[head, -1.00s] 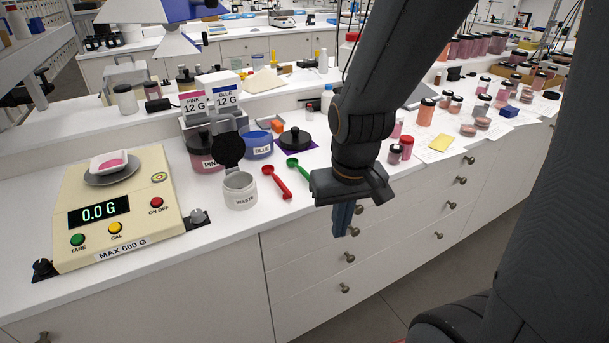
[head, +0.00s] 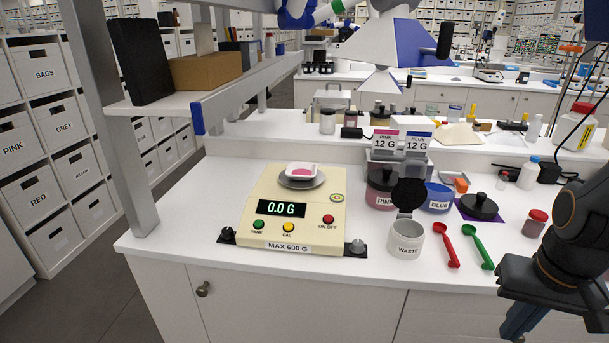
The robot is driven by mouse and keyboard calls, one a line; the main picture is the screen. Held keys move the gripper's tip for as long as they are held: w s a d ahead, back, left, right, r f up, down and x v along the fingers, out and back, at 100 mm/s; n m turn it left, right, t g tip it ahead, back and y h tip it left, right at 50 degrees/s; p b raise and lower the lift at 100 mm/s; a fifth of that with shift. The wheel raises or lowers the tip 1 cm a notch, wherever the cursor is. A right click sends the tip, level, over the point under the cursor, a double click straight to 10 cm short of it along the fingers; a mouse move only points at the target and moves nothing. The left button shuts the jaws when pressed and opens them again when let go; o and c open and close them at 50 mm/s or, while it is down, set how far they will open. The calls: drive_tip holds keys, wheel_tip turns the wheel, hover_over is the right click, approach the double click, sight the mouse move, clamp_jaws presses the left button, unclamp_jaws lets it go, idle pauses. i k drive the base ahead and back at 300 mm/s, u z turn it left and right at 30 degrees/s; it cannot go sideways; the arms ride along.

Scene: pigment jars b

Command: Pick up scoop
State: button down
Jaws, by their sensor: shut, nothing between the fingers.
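Two scoops lie on the white counter in the head view, a red scoop (head: 447,246) and a green scoop (head: 478,247) to its right. Both have their bowls toward the back and their handles toward the front edge. My gripper (head: 518,323) is at the lower right, in front of the counter edge, right of the green scoop and apart from it. It is shut and empty, with its fingers pointing down. Behind the scoops are the pink jar (head: 381,194) and the blue jar (head: 438,201), which is open.
The waste jar (head: 405,242), lid raised, stands left of the red scoop. A black lid (head: 480,207) and a red-capped jar (head: 535,224) stand behind and right.

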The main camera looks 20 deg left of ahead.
sight(467, 230)
drive_tip(key=z, duration=0.5)
drive_tip(key=k, duration=0.6)
drive_tip(key=z, duration=0.7)
drive_tip(key=i, duration=0.75)
drive_tip(key=u, duration=0.95)
drive_tip(key=i, duration=0.7)
drive_tip(key=u, duration=0.7)
